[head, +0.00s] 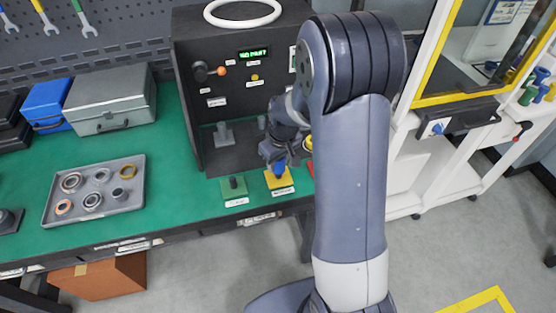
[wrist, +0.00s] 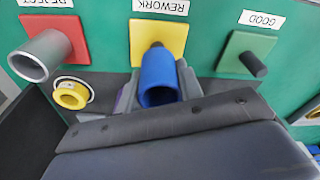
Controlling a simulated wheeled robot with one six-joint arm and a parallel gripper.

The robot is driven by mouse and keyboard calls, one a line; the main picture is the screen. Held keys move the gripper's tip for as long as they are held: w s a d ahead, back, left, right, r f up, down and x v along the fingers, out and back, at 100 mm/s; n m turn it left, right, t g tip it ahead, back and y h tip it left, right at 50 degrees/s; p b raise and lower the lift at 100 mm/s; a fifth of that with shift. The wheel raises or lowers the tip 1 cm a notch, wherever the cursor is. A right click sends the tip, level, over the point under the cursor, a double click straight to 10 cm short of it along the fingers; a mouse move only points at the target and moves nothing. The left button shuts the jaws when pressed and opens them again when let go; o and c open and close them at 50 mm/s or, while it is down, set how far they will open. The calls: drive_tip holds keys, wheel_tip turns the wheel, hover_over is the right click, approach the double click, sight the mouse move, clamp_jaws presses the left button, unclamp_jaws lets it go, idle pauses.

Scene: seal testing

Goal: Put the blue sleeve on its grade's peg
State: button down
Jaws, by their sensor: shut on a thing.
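My gripper (wrist: 157,88) is shut on the blue sleeve (wrist: 160,76), whose open end faces the wrist camera. In the head view the blue sleeve (head: 280,167) hangs under my gripper (head: 278,155), over the yellow REWORK plate (head: 279,183). In the wrist view a bit of the dark peg (wrist: 156,45) shows between the yellow plate (wrist: 145,32) and the sleeve. I cannot tell whether the sleeve is around the peg or just above it. The green GOOD plate (wrist: 236,45) has a bare dark peg (wrist: 253,65). The red REJECT plate (wrist: 66,30) carries a grey sleeve (wrist: 38,57).
A black tester (head: 215,110) with a green-lit display stands behind the plates. A yellow ring-shaped part (wrist: 70,94) sits near the REJECT plate. A grey tray (head: 127,199) with several rings lies at left. Green mat between tray and plates is clear.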

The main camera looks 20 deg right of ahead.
drive_tip(key=shift+f, duration=0.25)
drive_tip(key=c, duration=0.9)
unclamp_jaws()
drive_tip(key=shift+r+p, duration=1.65)
drive_tip(key=shift+r, duration=0.85)
drive_tip(key=shift+s, duration=0.15)
